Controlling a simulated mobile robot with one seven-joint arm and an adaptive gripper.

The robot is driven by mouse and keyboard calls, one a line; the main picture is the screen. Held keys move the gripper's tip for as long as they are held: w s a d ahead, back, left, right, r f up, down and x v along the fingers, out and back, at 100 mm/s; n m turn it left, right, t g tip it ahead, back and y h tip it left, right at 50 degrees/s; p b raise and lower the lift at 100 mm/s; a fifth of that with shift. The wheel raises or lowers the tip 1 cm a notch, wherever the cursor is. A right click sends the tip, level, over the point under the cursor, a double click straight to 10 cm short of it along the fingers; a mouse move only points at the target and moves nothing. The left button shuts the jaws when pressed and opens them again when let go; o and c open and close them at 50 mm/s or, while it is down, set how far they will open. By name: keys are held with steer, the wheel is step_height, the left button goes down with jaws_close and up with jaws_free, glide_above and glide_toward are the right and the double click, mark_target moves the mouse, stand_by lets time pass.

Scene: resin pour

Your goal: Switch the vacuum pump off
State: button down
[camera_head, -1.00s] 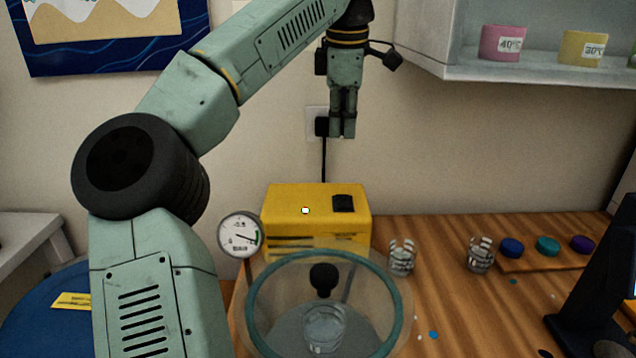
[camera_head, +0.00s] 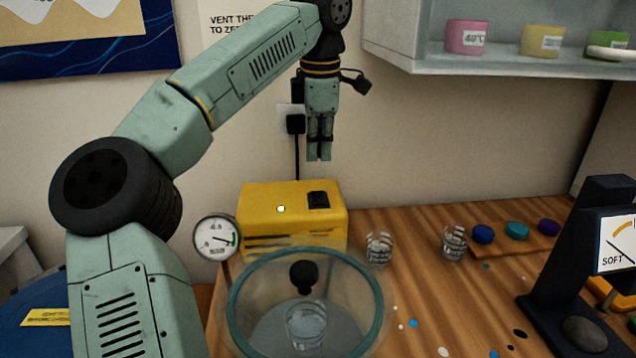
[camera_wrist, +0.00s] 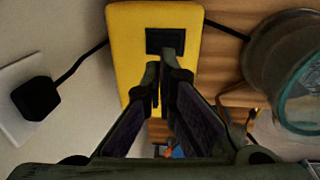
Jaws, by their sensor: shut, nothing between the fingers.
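The vacuum pump is a yellow box (camera_head: 290,222) on the wooden bench against the wall. On its top are a black rocker switch (camera_head: 318,200) and a small pale lit spot (camera_head: 281,209). My gripper (camera_head: 319,158) points down above the pump, apart from it, with its fingers shut and empty. In the wrist view the yellow pump (camera_wrist: 122,50) lies below, and the black switch (camera_wrist: 165,40) shows just beyond the fingertips (camera_wrist: 165,68). I cannot tell from the picture which way the rocker is tipped.
A glass vacuum chamber (camera_head: 236,318) with a cup inside stands in front of the pump. A dial gauge (camera_head: 217,238) is at its left. Two small cups (camera_head: 379,249) stand right of the pump. A wall shelf (camera_head: 490,65) hangs at upper right. A black cord runs to the wall plug (camera_head: 295,124).

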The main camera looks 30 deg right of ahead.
mark_target(319, 199)
steer(key=f, duration=0.2)
steer(key=f+p, duration=0.1)
steer(key=f, duration=0.2)
steer(key=w+f, duration=0.1)
steer(key=f, duration=0.2)
steer(key=shift+d+p, duration=0.2)
steer(key=shift+p, duration=0.1)
steer(key=shift+f, duration=0.1)
steer(key=shift+w+f, duration=0.1)
steer(key=shift+f, duration=0.25)
steer(key=shift+s+a+b, duration=0.3)
steer(key=shift+s, duration=0.45)
steer(key=shift+r, duration=0.1)
